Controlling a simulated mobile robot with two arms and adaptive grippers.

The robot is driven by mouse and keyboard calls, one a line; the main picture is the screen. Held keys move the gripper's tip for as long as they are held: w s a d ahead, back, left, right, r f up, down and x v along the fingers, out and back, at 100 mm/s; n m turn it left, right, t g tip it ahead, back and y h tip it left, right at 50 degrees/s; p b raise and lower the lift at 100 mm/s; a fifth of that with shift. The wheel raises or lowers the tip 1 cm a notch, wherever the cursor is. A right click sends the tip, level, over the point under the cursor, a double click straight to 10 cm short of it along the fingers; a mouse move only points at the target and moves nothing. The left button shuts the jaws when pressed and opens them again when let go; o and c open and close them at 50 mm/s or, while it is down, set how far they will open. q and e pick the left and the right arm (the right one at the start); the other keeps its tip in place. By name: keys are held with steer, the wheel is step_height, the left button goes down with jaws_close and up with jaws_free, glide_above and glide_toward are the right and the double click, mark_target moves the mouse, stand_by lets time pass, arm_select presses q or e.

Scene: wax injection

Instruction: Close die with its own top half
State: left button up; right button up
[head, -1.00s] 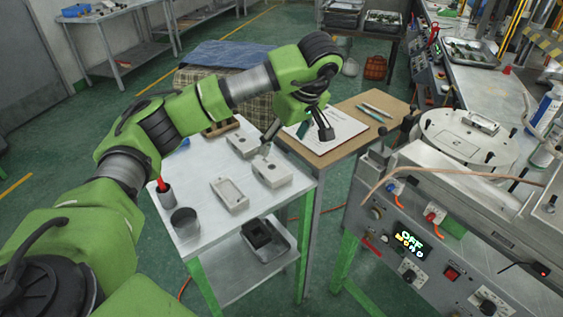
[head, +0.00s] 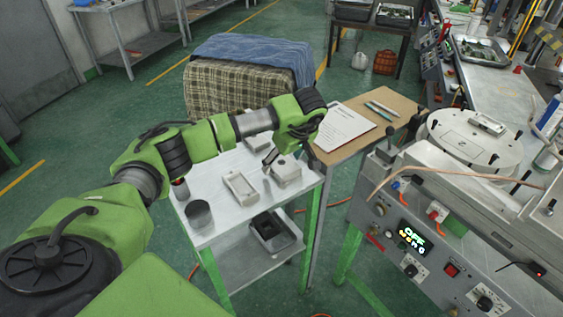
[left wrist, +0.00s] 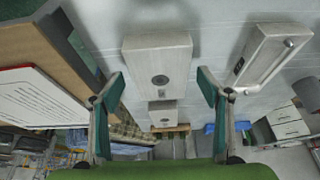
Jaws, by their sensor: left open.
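A pale grey block with a round hole in its top, a die half (head: 287,174), stands on the white table. In the left wrist view this holed block (left wrist: 158,62) lies between the two fingers. My left gripper (head: 287,158) is open over it, fingers apart on either side; it also shows in the left wrist view (left wrist: 160,88). Whether the fingers touch the block cannot be told. An open die half with a long recess (head: 240,188) lies beside it; it also shows in the left wrist view (left wrist: 268,52). My right gripper is not in view.
A dark grey cup (head: 199,214) stands at the table's front left. A wooden desk (head: 345,150) with a paper adjoins on the right. The wax machine (head: 450,235) stands further right.

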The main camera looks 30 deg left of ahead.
arm_select(q)
steer(key=c, duration=1.5)
